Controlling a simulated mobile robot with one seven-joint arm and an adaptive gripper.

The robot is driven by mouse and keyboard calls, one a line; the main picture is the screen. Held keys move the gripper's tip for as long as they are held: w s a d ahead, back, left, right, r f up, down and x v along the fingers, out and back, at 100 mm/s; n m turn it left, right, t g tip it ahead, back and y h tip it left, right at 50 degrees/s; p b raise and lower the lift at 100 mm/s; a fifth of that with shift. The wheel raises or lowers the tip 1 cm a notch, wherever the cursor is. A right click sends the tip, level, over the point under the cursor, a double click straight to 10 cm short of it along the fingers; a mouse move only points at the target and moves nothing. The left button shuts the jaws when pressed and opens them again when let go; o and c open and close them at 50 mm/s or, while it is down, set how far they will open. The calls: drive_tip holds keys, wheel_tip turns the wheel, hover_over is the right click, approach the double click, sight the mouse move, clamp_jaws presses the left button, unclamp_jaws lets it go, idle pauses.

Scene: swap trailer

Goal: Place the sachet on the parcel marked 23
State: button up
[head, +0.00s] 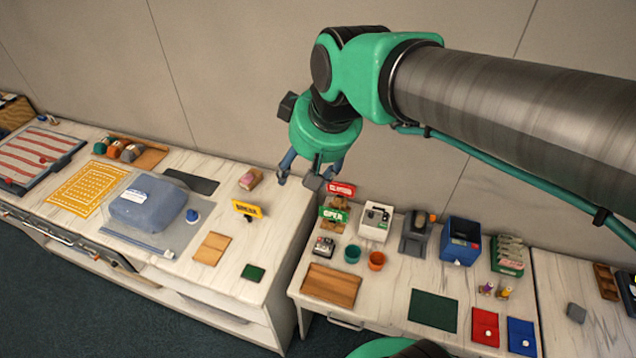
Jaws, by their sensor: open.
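My gripper (310,180) is open, raised in front of the wall near the gap between the left and middle counters. Nothing shows between its fingers. No number 23 is legible, so I cannot tell which thing is the marked parcel. A soft blue-grey bundle (148,204) with a white label lies on a clear sheet on the left counter. A small pink and tan block (250,179) lies near that counter's back edge. I cannot identify the sachet for certain; a flat red packet (485,326) and a flat blue packet (521,337) lie at the middle counter's front right.
Small signs (341,189), a white machine (375,221), two cups, a blue box (460,240) and a green rack (508,256) crowd the middle counter's back. A gap separates the counters.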

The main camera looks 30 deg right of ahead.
drive_tip(key=s+d+f+m, duration=0.1)
drive_tip(key=s+f, duration=0.1)
drive_tip(key=s, duration=0.8)
drive_tip(key=shift+s+m+h, duration=0.2)
drive_tip(key=shift+m+h, duration=0.2)
drive_tip(key=shift+d+f, duration=0.1)
wheel_tip(320, 180, down, 9)
drive_tip(key=b, duration=0.9)
idle(0.4)
